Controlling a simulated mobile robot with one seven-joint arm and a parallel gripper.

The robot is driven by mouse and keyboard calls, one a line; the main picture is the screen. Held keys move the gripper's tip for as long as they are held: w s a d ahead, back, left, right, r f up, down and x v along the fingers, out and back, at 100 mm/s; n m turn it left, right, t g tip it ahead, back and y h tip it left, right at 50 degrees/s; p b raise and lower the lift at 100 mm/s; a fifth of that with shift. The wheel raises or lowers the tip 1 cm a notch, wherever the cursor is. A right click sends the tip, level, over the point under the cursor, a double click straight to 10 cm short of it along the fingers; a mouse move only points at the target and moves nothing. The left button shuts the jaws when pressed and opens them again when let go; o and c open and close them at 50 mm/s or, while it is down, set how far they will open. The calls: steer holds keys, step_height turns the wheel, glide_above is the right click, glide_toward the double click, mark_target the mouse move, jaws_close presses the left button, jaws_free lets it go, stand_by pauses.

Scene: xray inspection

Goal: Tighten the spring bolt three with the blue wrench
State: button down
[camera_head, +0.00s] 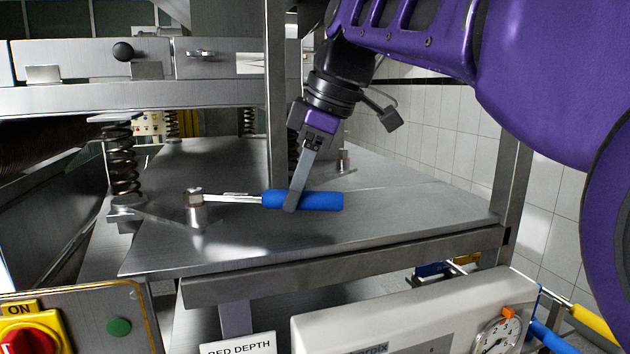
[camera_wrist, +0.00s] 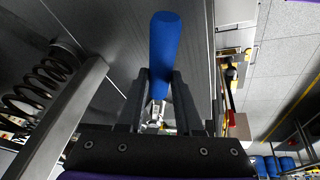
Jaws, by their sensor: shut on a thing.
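My gripper (camera_head: 296,200) is shut on the blue handle of the wrench (camera_head: 325,201). The wrench lies about level above the steel table top, its shaft pointing left in the head view. Its head reaches the spring bolt (camera_head: 195,203), a short upright bolt on the table; I cannot tell whether it is fully seated around the bolt. In the wrist view the fingers (camera_wrist: 160,88) close on the blue wrench handle (camera_wrist: 165,42). The wrench's metal end shows below, between the fingers, and the bolt there is mostly hidden.
A steel post (camera_head: 276,100) rises behind my gripper. Another small bolt (camera_head: 343,160) stands farther back right. A control box with a red knob (camera_head: 28,341) is at front left.

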steer(key=shift+s+r+p, duration=0.2)
steer(key=shift+r+p, duration=1.25)
stand_by(2.5)
steer(key=shift+r+p, duration=0.85)
steer(key=shift+r, duration=1.05)
steer(key=shift+w+f, duration=0.1)
steer(key=shift+f, duration=0.05)
